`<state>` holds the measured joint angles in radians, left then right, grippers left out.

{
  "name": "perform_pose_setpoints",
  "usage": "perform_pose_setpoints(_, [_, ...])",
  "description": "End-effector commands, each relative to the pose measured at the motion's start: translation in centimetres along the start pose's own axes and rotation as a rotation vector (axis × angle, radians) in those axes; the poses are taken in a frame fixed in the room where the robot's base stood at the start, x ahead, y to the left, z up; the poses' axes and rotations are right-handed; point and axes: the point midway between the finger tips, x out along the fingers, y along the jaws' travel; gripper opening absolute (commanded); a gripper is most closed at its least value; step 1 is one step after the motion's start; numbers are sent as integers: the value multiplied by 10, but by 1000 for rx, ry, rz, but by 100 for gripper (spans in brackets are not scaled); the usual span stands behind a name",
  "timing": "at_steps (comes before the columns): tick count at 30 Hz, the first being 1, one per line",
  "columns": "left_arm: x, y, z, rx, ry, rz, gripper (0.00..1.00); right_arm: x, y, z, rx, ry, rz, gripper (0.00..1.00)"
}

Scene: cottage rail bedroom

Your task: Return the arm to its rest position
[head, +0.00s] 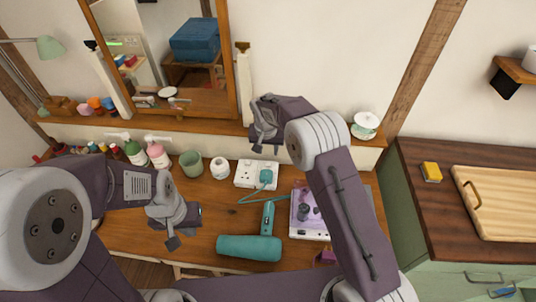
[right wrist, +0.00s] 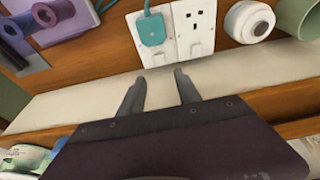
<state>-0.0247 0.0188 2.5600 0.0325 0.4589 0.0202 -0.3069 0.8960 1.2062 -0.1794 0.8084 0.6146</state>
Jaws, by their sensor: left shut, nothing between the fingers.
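My left gripper (head: 174,236) hangs over the left part of the wooden dressing table (head: 135,232). It is shut and empty, to the left of the teal hair dryer (head: 248,247). My right arm reaches up from the lower right, bent at a pale elbow-like joint. My right gripper (head: 262,138) is near the wall ledge, above the white double socket (head: 247,172). In the right wrist view its two fingers (right wrist: 160,77) are apart with nothing between them. A teal plug (right wrist: 152,27) sits in one side of the socket, with the other side free.
A green cup (head: 191,163), a white round jar (head: 220,168) and several bottles stand at the back left. A purple box-like item (head: 308,216) lies under my right arm. A mirror (head: 165,60) stands behind. A green cabinet (head: 420,235) with a cutting board (head: 500,200) is right.

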Motion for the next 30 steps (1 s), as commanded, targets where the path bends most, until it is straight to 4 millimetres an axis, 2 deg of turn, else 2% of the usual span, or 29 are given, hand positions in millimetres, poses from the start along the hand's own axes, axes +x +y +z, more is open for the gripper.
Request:
perform_pose_setpoints(14, [0,0,0,0,0,0,0,-1,3,-1,5,0,2,40])
perform_pose_setpoints(17, [0,0,0,0,0,0,0,-19,11,-18,33,37,-11,40])
perform_pose_setpoints(18, [0,0,0,0,0,0,0,-33,16,-29,50,61,-19,40])
perform_pose_setpoints(20, [0,0,0,0,0,0,0,-59,35,-36,85,86,-22,40])
perform_pose_setpoints(21, [0,0,0,0,0,0,0,-74,51,-33,111,85,-20,40])
perform_pose_setpoints(23, [0,0,0,0,0,0,0,-92,73,-20,143,75,-17,40])
perform_pose_setpoints(26, [0,0,0,0,0,0,0,-111,106,14,161,48,-15,40])
perform_pose_setpoints(29, [0,0,0,0,0,0,0,-122,136,65,148,7,-15,40])
perform_pose_setpoints(30, [0,0,0,0,0,0,0,-123,146,90,133,-14,-17,40])
